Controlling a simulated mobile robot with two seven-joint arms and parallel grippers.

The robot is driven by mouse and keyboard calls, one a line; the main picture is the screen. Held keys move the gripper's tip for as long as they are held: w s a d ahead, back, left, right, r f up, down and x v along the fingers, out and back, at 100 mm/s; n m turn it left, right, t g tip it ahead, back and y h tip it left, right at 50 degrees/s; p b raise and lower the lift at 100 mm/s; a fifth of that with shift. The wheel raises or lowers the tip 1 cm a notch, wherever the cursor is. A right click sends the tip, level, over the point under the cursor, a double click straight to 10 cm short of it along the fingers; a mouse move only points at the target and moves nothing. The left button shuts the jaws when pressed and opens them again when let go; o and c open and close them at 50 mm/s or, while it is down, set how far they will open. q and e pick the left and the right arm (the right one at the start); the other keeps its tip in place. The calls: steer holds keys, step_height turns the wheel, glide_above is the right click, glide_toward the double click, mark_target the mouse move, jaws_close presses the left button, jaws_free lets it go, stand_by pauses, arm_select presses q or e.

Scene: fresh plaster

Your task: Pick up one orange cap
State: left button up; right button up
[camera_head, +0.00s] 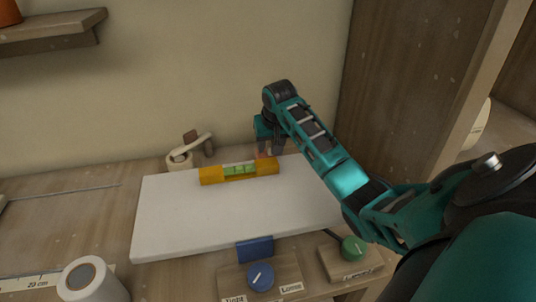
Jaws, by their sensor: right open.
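A spirit level with orange-yellow ends and green vials (240,171) lies on the white board (180,225), near its back edge. Its ends (210,176) may be the orange caps; I cannot tell for certain. My right gripper (268,151) is open, pointing down just behind the level's right end. A small reddish-orange bit (262,156) shows near its fingertips, too small to identify or to tell whether it is touched. My left gripper is not in view.
A white roll (88,281) stands at the front left. Blue (261,277) and green (353,248) knobs sit on wooden blocks in front. A wooden panel (400,90) rises at right. The board's left half is clear.

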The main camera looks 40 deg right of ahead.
steer(key=shift+c, duration=0.2)
jaws_close()
steer(key=shift+r, duration=0.15)
stand_by(0.3)
step_height(320, 180, up, 20)
stand_by(0.5)
